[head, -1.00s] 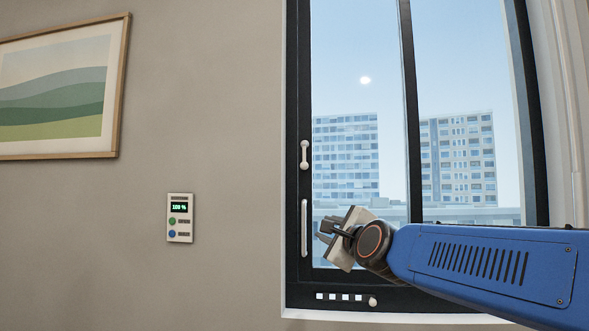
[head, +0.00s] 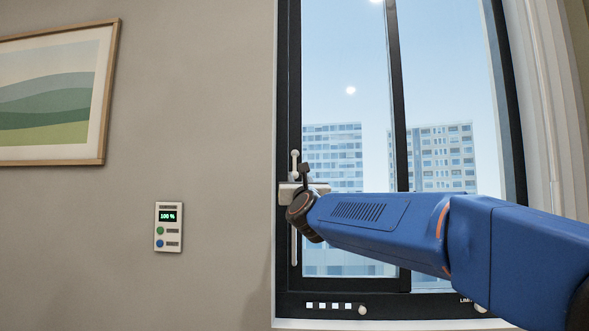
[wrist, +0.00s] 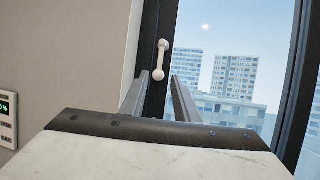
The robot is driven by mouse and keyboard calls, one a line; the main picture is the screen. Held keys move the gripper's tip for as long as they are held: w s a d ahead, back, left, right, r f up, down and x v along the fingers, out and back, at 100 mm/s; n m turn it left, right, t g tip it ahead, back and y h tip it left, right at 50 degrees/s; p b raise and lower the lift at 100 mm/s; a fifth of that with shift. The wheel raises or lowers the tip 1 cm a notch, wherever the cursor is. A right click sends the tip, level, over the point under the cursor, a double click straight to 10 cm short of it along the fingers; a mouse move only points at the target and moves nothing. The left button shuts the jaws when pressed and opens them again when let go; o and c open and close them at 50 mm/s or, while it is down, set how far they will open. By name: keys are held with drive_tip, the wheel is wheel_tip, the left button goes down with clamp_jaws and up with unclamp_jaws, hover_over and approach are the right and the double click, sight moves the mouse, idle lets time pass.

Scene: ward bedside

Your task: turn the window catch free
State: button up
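The window catch (head: 294,160) is a small white lever with rounded ends, upright on the dark left window frame. In the head view my gripper (head: 304,174) is just in front of and below it and hides its lower part. In the wrist view the whole catch (wrist: 161,60) shows upright, beyond the fingertips and roughly in line with the gap between them. My gripper (wrist: 158,84) is open and empty there, its two fingers apart. I see no contact with the catch.
A long pale pull handle (head: 293,250) runs down the frame below my gripper. White squares (head: 335,306) and a small knob (head: 362,310) sit on the bottom rail. A wall panel (head: 168,227) reading 100 % and a framed picture (head: 50,95) are at left.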

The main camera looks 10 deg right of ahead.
sight(295, 166)
drive_tip(key=x, duration=1.2)
drive_tip(key=shift+w, duration=0.1)
drive_tip(key=shift+c, duration=0.5)
clamp_jaws()
